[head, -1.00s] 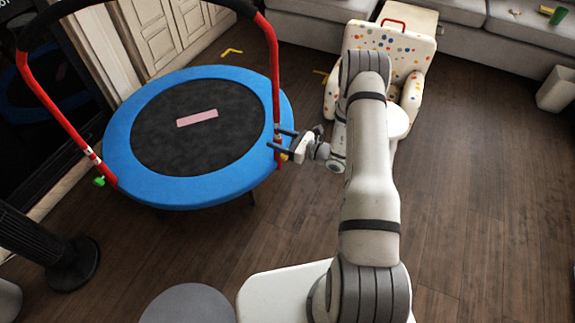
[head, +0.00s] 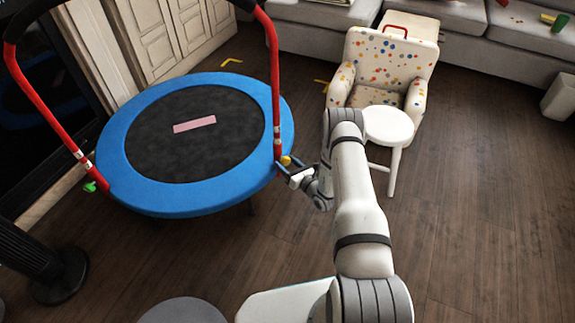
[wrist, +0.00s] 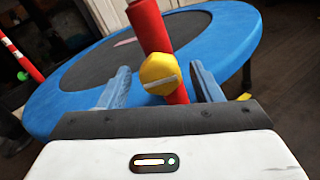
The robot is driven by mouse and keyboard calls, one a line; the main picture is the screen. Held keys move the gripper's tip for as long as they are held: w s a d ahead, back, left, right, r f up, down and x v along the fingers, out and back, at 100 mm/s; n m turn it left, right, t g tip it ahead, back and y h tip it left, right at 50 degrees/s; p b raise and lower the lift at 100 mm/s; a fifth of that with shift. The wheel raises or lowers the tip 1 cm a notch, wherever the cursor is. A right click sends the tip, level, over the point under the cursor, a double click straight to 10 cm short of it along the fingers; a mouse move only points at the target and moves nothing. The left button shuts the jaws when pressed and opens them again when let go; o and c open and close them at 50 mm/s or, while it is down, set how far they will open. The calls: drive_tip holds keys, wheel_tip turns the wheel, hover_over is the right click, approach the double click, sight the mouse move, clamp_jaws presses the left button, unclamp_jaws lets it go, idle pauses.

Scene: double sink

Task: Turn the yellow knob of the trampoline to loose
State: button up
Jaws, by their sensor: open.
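The trampoline (head: 110,150) has a blue rim, a black mat and a red handlebar frame. Its yellow knob (head: 286,161) sits low on the right red post (head: 273,80). In the wrist view the yellow knob (wrist: 160,73) faces me, with a pale bar across its face, in front of the red post. My gripper (head: 290,166) is at the knob in the head view. In the wrist view its two fingers (wrist: 162,88) are open, one on each side of the knob, with gaps visible. I cannot tell how deep the knob lies between them.
A green knob (head: 90,187) is on the left red post. A white stool (head: 388,124) and a dotted armchair (head: 385,65) stand right of my arm. A dark tower fan (head: 35,255) is at lower left.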

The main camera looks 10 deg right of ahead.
drive_tip(key=shift+w+a, duration=0.2)
drive_tip(key=shift+w, duration=0.15)
drive_tip(key=shift+c, duration=0.6)
